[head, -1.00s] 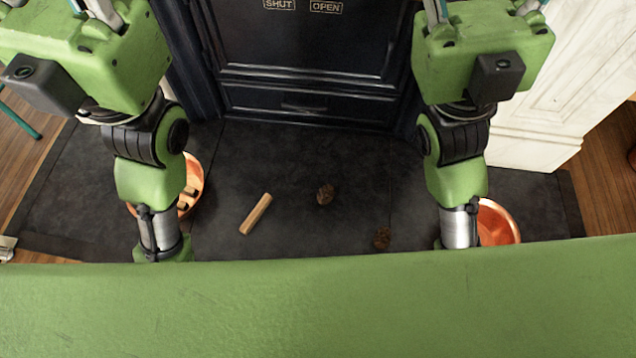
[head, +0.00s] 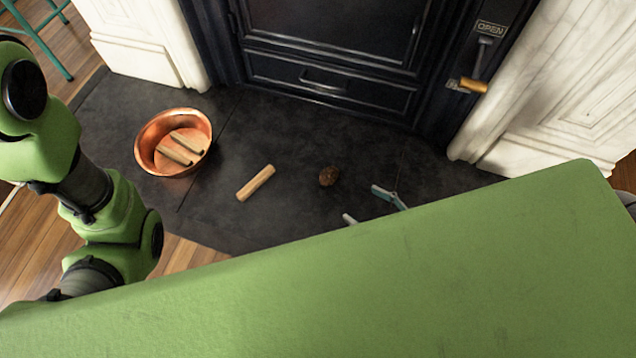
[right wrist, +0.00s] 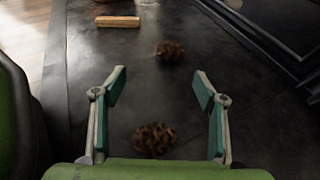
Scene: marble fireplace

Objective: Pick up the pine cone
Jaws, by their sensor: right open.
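One brown pine cone (head: 329,176) lies on the dark hearth in the head view, right of a short wood stick. The right wrist view shows two: a farther cone (right wrist: 171,50) beyond my fingertips, and a nearer cone (right wrist: 154,139) lower down, between the lines of my fingers. The nearer one is hidden in the head view by my green body. My right gripper (head: 368,206) shows only its teal-grey fingertips, just right of and nearer than the visible cone. It is open and empty in the right wrist view (right wrist: 160,88). My left gripper is out of view.
The wood stick (head: 255,183) lies on the dark hearth (head: 225,215). A copper bowl (head: 140,158) with wood pieces stands at the left. The black stove (head: 340,80) and white marble panels (head: 555,110) bound the back and right. Hearth between bowl and stick is clear.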

